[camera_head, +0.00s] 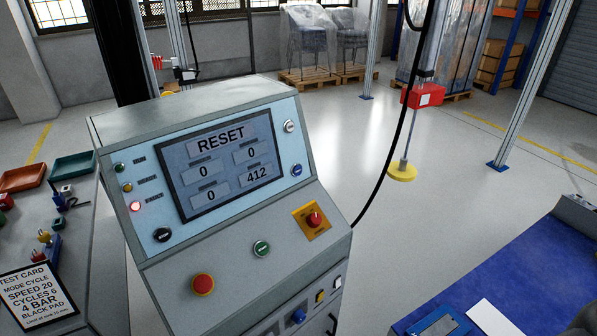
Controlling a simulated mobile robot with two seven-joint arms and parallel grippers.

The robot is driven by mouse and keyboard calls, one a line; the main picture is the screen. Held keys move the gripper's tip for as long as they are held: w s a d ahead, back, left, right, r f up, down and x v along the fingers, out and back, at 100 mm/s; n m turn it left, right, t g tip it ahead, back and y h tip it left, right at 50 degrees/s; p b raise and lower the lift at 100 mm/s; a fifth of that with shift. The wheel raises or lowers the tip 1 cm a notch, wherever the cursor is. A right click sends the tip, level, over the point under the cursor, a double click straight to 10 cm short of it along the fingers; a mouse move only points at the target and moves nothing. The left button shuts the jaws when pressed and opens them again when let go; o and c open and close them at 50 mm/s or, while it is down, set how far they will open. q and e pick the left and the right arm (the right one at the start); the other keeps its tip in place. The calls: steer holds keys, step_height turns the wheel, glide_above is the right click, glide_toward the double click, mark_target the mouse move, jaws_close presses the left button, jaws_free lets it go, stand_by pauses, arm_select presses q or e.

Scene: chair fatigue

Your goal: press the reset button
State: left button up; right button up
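A grey control console (190,108) stands in the middle of the head view. Its screen (222,165) shows the word RESET, several zeros and 412. A small blue button (297,169) is right of the screen, below a pale round control (290,126). A black button (162,235) is at the panel's lower left. The sloped lower panel has a red button (203,285) and a green button (261,248). Labels by the buttons are too small to read, so I cannot tell which is marked reset. Neither of my grippers is in view.
A red switch (314,219) sits on a yellow plate. Left of the screen, a red lamp (135,206) appears lit. A test card (37,294) stands at lower left. A black cable (400,140) hangs right of the console. A blue-topped surface (520,268) is at lower right.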

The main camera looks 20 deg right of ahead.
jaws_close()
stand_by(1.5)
